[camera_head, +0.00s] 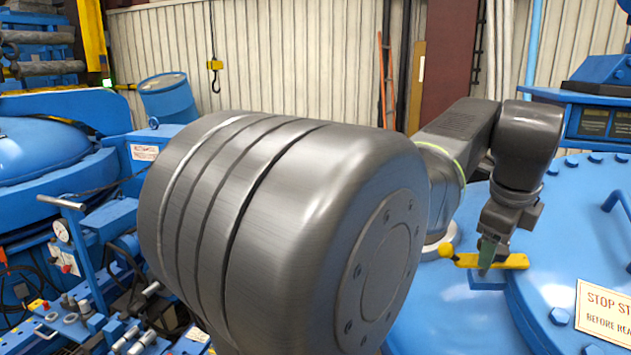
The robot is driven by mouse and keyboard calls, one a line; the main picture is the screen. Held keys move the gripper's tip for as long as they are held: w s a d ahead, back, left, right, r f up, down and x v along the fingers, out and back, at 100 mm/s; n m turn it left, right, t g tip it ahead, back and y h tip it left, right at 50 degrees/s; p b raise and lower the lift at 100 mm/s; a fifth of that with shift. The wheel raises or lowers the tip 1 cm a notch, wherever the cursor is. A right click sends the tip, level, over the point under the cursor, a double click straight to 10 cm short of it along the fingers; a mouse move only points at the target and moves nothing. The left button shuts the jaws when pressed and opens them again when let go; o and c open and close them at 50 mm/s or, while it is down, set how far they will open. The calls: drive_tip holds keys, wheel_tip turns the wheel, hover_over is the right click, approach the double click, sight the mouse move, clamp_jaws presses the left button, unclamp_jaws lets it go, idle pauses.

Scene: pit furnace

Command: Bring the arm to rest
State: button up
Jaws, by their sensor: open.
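My arm reaches over the blue furnace lid at the right of the head view, with my gripper (488,258) pointing down at its end. The jaws are open. A yellow lever (514,261) with a round yellow knob at its left end lies at the fingers, above a small blue block on the lid. The fingers overlap the lever in the picture; whether they touch it I cannot tell. A large grey metal cylinder, which looks like part of my own arm, fills the middle and hides what is behind it.
A white "STOP" sign (603,314) stands on the bolted blue lid (450,318) at the lower right. A blue control box (598,122) is at the upper right. A blue barrel (168,98), blue machinery with a gauge, and a hanging yellow hook (215,66) are at the left.

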drive_tip(key=shift+w+f, duration=0.15)
drive_tip(key=shift+f, duration=0.4)
drive_tip(key=shift+r, duration=0.1)
